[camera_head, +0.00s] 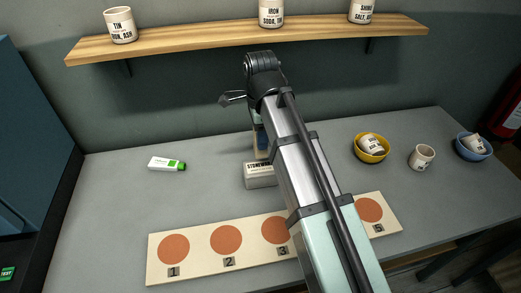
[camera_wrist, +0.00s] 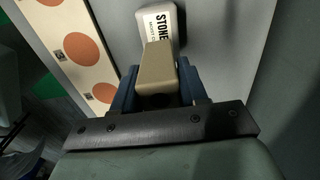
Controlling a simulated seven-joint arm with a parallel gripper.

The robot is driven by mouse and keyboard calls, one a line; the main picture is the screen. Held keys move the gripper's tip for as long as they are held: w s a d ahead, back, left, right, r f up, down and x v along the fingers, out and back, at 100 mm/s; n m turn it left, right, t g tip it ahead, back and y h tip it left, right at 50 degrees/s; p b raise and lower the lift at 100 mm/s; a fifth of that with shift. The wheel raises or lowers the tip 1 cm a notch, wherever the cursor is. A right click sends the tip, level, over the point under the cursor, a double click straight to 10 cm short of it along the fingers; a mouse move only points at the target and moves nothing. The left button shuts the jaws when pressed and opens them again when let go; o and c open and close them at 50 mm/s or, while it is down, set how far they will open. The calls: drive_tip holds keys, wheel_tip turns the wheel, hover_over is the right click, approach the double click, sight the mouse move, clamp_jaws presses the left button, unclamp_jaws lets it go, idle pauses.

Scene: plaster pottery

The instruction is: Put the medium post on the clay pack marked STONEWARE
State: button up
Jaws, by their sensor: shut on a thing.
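The clay pack marked STONEWARE (camera_head: 260,180) is a pale block lying on the grey table behind the numbered board, partly covered by my arm. In the wrist view the pack (camera_wrist: 158,24) lies just past the fingers. My gripper (camera_wrist: 157,88), with blue fingers, is shut on a tan block-shaped post (camera_wrist: 156,64). The post's far end overlaps the pack's near edge in this view; I cannot tell whether they touch. In the head view my gripper (camera_head: 262,141) hangs just behind the pack, and the post is mostly hidden.
The board (camera_head: 200,249) with numbered orange discs lies in front. A white-green box (camera_head: 167,164) lies left. A yellow bowl (camera_head: 357,153) holding a cup, a loose cup (camera_head: 421,157) and a blue bowl (camera_head: 466,152) stand right. A wooden shelf (camera_head: 190,37) with cups hangs above.

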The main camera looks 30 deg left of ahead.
drive_tip(key=shift+f, duration=2.6)
drive_tip(key=shift+f, duration=0.1)
drive_tip(key=o, duration=1.2)
wheel_tip(320, 180, up, 12)
drive_tip(key=shift+r, duration=0.1)
